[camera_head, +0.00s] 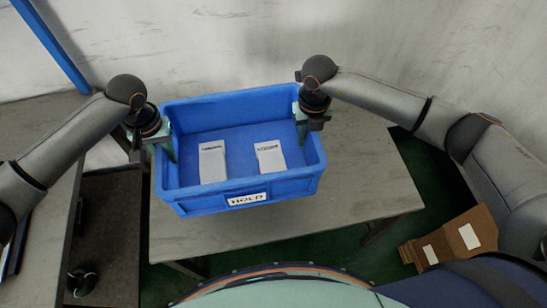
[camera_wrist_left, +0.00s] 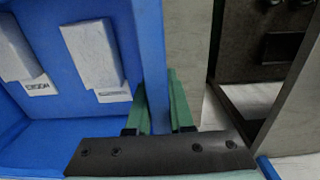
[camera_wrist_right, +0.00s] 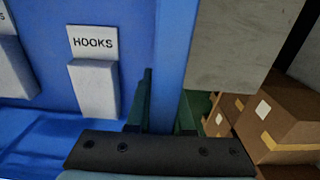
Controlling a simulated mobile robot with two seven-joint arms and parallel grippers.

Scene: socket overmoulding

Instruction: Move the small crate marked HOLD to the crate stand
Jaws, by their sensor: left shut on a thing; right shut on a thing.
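The blue crate (camera_head: 215,201) has a white label reading HOLD on its front wall. Two white boxes lie inside, one at the left (camera_head: 212,162) and one at the right (camera_head: 270,157). My left gripper (camera_head: 168,150) is shut on the crate's left wall, which shows between its green fingers in the left wrist view (camera_wrist_left: 152,60). My right gripper (camera_head: 302,130) is shut on the right wall, also between the fingers in the right wrist view (camera_wrist_right: 170,60). The crate looks level over a grey table (camera_head: 375,190); I cannot tell whether it touches it.
Another grey worktop (camera_head: 45,240) stands at the left, with a dark lower surface (camera_head: 110,215) beside it. Brown cartons with white labels (camera_head: 450,238) lie on the green floor at the right. A pale wall is behind. The table's right part is bare.

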